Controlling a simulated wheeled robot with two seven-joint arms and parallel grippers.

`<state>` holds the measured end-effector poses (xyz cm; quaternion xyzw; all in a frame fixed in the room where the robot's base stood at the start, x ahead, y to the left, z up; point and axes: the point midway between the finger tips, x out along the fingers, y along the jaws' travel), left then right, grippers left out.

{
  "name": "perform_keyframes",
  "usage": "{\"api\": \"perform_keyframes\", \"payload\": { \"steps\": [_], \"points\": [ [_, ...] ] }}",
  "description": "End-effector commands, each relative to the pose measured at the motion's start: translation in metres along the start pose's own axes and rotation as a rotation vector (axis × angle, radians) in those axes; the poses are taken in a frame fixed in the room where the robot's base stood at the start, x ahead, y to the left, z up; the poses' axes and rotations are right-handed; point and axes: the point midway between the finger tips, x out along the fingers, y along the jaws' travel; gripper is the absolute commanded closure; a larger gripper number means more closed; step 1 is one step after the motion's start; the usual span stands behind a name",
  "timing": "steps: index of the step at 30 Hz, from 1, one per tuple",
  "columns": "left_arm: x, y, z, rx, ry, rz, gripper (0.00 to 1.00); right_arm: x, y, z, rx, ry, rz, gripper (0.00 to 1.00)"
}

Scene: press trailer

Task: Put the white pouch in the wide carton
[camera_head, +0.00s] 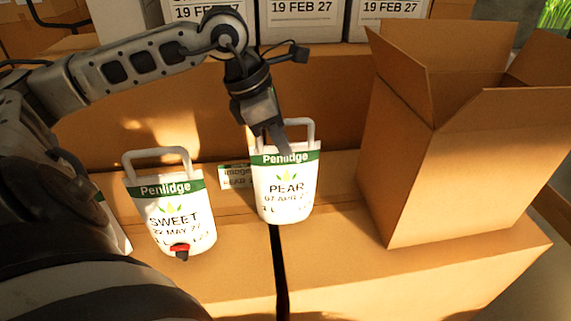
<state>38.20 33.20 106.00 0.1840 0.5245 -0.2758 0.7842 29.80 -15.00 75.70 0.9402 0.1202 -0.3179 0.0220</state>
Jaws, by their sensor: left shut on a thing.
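My left gripper (278,143) reaches down from above and is shut on the top of a white pouch (287,195) marked "Penlidge PEAR", with a green band and a loop handle. The pouch hangs nearly upright; I cannot tell whether its base touches the surface below. A second white pouch (175,215), marked "SWEET", with a red and black tap, stands to its left, apart from it. An open carton (465,160) with raised flaps stands to the right of the held pouch, with a gap between. Its inside floor is hidden. My right gripper is not in view.
The pouches are over a brown cardboard surface (350,270) with a dark strip (280,275) down its front. A small label card (235,176) is behind the pouches. White boxes (300,20) dated 19 FEB 27 line the back. My arm covers the left side.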

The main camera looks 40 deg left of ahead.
Motion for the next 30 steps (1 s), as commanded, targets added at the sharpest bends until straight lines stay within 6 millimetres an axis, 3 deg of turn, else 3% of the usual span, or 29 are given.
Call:
{"api": "perform_keyframes", "payload": {
  "steps": [30],
  "points": [
    [-0.0058,0.0012,0.0036,0.001,-0.009,0.006,1.00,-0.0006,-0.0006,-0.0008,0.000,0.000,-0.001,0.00]
  ]
}}
